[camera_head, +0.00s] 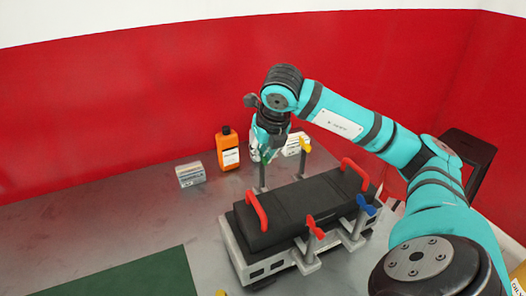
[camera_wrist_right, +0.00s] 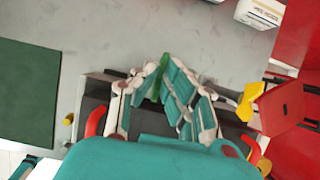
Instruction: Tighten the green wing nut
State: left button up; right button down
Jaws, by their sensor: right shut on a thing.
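The green wing nut (camera_wrist_right: 160,76) shows in the right wrist view as a narrow green strip between the fingers of my right gripper (camera_wrist_right: 163,70). In the head view my right gripper (camera_head: 267,153) points down over the back-left post (camera_head: 262,178) of the grey and black engine trainer (camera_head: 305,203). The gripper is shut on the green wing nut and hides most of it; in the head view I cannot make the nut out clearly. My left gripper is not in view.
The trainer also carries a yellow wing nut (camera_head: 304,146), a red one (camera_head: 314,227) and a blue one (camera_head: 365,205) on posts. Two red handles (camera_head: 257,210) rise from its top. An orange bottle (camera_head: 228,149) and a small box (camera_head: 190,174) stand behind left. The table's left is clear around a green mat (camera_head: 140,280).

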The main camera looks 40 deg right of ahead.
jog(key=shift+f, duration=0.1)
jog(key=c, duration=1.5)
grip_release()
jog(key=v, duration=1.2)
jog(key=shift+w, duration=0.1)
